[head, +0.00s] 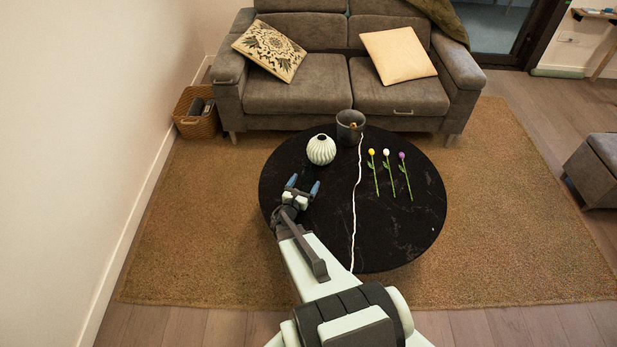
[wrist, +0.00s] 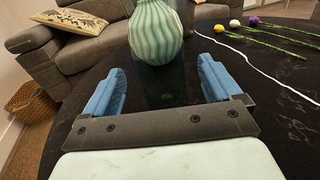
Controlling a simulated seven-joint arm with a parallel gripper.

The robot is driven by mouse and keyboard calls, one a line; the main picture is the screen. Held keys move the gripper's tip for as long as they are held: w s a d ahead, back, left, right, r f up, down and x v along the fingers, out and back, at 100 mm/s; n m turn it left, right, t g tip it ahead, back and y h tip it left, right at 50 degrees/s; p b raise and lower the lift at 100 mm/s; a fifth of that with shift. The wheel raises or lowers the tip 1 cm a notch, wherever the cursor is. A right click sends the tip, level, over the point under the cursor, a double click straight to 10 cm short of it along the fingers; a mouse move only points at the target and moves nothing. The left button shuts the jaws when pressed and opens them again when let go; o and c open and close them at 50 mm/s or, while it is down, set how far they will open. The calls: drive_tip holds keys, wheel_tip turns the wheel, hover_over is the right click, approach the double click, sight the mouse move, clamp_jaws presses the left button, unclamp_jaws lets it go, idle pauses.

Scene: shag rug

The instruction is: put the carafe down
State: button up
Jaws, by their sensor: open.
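My gripper (head: 303,187) is open, low over the left part of the round black table (head: 400,235). In the wrist view, its blue fingers (wrist: 163,92) stand wide apart. A dark, glassy, see-through shape (wrist: 166,88) shows between and just beyond the fingers. It looks like the carafe on the table, but its outline is hard to make out. In the head view, a faint dark shape lies just beyond the fingertips. A pale green ribbed vase (head: 321,150) stands upright behind it, and also shows at the top of the wrist view (wrist: 156,30).
A dark grey pot (head: 350,126) stands at the table's back edge. A white cord (head: 354,210) crosses the table. Yellow, white and purple flowers (head: 387,174) lie to its right. The table's front right is clear. A grey sofa (head: 300,90) stands behind.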

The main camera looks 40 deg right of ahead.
drive_tip(key=v, duration=0.6)
drive_tip(key=shift+s+a, duration=0.15)
drive_tip(key=shift+a, duration=0.15)
